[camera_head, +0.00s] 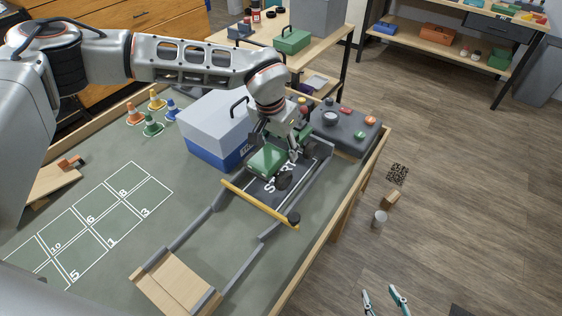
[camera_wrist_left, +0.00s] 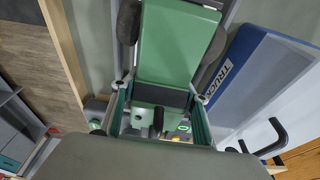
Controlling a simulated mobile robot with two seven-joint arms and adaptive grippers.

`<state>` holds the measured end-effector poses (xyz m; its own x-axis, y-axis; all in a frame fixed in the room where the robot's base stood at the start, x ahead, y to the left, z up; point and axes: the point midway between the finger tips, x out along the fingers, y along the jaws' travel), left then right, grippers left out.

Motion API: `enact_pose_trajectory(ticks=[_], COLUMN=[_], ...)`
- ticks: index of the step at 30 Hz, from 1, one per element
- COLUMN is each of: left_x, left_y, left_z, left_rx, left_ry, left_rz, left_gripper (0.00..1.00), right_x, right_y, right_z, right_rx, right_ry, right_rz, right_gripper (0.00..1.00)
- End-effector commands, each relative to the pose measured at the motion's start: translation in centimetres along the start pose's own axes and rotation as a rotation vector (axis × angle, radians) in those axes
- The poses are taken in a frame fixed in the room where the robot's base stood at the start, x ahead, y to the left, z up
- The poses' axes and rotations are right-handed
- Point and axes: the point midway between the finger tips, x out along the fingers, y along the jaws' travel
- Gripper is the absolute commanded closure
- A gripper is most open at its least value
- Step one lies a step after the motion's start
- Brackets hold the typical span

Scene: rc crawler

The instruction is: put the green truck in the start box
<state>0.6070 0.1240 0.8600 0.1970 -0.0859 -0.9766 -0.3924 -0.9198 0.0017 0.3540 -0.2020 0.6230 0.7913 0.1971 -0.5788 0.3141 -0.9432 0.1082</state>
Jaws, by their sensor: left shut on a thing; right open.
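The green truck (camera_head: 267,161) with dark wheels is in my left gripper (camera_head: 284,147). It is over or on the dark start box (camera_head: 259,192), whose white START lettering is partly covered by the truck and arm. I cannot tell whether its wheels touch the pad. In the left wrist view, the fingers of my left gripper (camera_wrist_left: 158,118) are on either side of the green truck (camera_wrist_left: 172,45). My right gripper (camera_head: 384,300) is open and empty, low at the bottom right, over the floor and away from the table.
A yellow bar (camera_head: 258,203) crosses the lane in front of the start box, between grey rails (camera_head: 190,228). A blue and white truck case (camera_head: 215,128) stands close on the left. A grey control box (camera_head: 345,128) stands behind right. A wooden ramp (camera_head: 172,283) lies at the lane's near end.

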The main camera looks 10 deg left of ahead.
Motion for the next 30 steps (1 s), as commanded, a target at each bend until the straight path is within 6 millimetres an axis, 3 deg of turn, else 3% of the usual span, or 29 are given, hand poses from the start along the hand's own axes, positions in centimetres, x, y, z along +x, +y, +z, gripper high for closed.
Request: enact_pose_trajectory(ticks=[8, 16, 30], left_x=[1.7, 5.0, 5.8], left_y=[0.0, 0.0, 0.0], left_z=[0.2, 1.0, 1.1], left_rx=[0.001, -0.001, 0.001], left_ry=[0.004, 0.002, 0.004], left_rz=[0.001, 0.001, 0.0], left_gripper=[0.95, 0.95, 0.95], right_x=[0.0, 0.1, 0.2], right_y=[0.0, -0.1, -0.2], right_z=[0.1, 0.3, 0.5], right_rx=[0.0, 0.001, 0.001], right_ry=[-0.001, -0.002, -0.004], right_rz=[-0.001, -0.001, -0.002], right_gripper=[0.56, 0.56, 0.56])
